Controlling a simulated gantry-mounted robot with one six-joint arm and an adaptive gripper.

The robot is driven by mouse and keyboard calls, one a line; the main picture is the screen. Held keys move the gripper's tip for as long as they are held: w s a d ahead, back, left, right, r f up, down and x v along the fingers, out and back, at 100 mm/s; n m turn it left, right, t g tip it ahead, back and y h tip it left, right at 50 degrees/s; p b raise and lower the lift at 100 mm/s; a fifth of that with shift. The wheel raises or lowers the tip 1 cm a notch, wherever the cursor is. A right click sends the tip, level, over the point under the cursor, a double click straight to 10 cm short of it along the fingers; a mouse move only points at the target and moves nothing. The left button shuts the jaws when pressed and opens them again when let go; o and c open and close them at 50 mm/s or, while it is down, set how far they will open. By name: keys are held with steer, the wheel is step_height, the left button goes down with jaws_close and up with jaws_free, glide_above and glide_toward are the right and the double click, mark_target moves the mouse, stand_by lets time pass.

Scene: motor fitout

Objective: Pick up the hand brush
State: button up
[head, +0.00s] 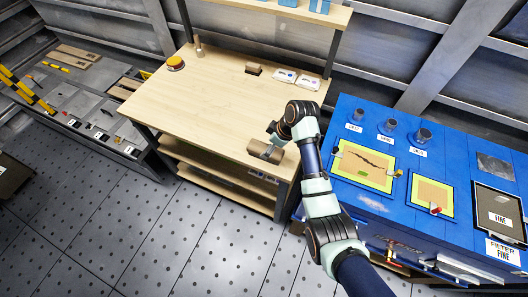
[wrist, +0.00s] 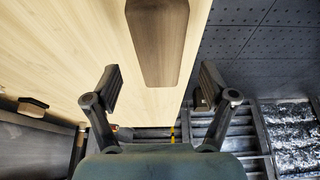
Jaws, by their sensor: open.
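A brown wooden piece (head: 259,150), which looks like the hand brush, lies near the front right edge of the light wood workbench (head: 210,95). My gripper (head: 270,147) is over it. My gripper (wrist: 160,80) is open there, with one finger on each side of that tip and a gap on both sides. No bristles can be seen, and the far end of the piece is out of the wrist frame.
A small brown block (head: 253,69), white packets (head: 285,75), a wooden post (head: 198,47) and an orange-topped round item (head: 176,63) are at the bench's back. A blue cabinet (head: 350,200) stands close on the right. The bench's middle is clear.

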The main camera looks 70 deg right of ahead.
steer(key=b+x, duration=0.1)
steer(key=x, duration=0.4)
steer(key=shift+s+b, duration=0.2)
steer(key=shift+b, duration=0.15)
steer(key=c, duration=1.4)
steer(key=shift+o, duration=0.2)
step_height(320, 180, up, 20)
steer(key=p, duration=0.5)
